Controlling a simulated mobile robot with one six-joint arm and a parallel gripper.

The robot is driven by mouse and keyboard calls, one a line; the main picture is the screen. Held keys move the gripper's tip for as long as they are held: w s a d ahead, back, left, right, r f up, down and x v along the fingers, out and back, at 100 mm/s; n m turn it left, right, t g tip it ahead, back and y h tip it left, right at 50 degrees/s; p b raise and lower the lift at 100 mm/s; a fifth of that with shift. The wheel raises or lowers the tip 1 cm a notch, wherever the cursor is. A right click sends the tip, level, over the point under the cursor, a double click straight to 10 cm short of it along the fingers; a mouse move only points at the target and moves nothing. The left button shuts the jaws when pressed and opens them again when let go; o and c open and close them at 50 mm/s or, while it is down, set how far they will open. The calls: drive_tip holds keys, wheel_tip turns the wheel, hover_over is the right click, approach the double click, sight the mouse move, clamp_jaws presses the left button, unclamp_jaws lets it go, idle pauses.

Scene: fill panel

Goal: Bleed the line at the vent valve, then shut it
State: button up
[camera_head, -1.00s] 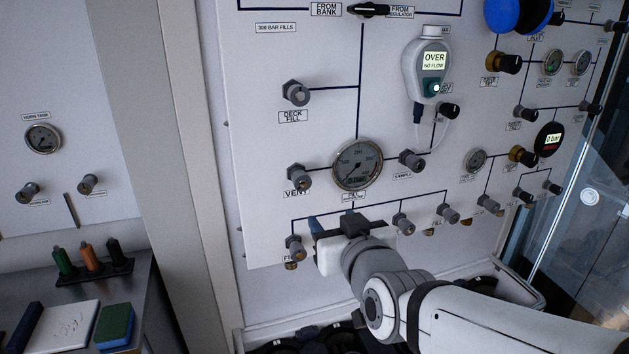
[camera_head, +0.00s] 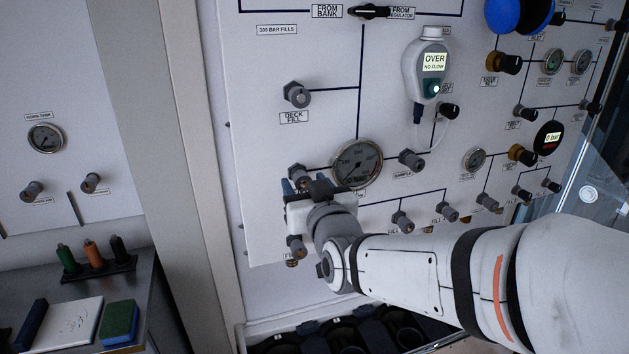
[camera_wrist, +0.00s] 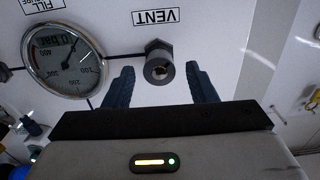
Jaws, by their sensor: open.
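The vent valve (camera_wrist: 158,66) is a dark grey knob under the VENT label (camera_wrist: 156,16) in the wrist view, which is upside down. In the head view the valve's knob (camera_head: 299,171) shows just above my gripper, partly hidden by it. My gripper (camera_wrist: 160,84) is open, with one dark finger on each side of the knob in the picture. The fingers appear apart from it; whether they reach around it I cannot tell. In the head view my gripper (camera_head: 303,187) is close to the panel. The fill gauge (camera_head: 357,164) is right of the valve and reads near the low end.
The deck fill knob (camera_head: 297,95) is above. A fill valve (camera_head: 296,247) is just below my gripper, and other fill knobs (camera_head: 403,222) are to the right. A sample knob (camera_head: 411,160) and a handheld analyser (camera_head: 427,70) reading OVER, NO FLOW are further right.

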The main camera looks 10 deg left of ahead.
drive_tip(key=c, duration=1)
drive_tip(key=shift+o, duration=0.2)
drive_tip(key=shift+f+b, duration=0.15)
drive_tip(key=shift+b, duration=0.35)
